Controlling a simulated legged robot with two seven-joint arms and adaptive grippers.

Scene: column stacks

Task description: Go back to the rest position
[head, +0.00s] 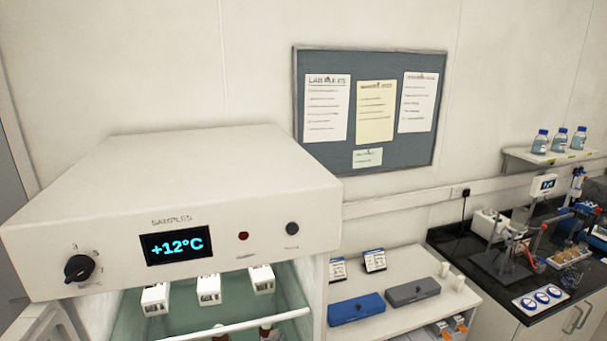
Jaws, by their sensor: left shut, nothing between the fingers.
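I cannot clearly make out my left gripper. At most a small part of it shows at the bottom edge, where small dark and brown shapes (270,334) sit low in the front of the sample cooler (190,195). I cannot tell these shapes apart from things stored there. Nothing is seen held. My right gripper does not show.
The cooler's display reads +12°C, and white labelled boxes (209,289) stand inside. To its right, a white shelf unit (410,318) carries a blue case (356,309) and a grey case (413,292). A black-topped bench (460,245) with lab apparatus stands far right.

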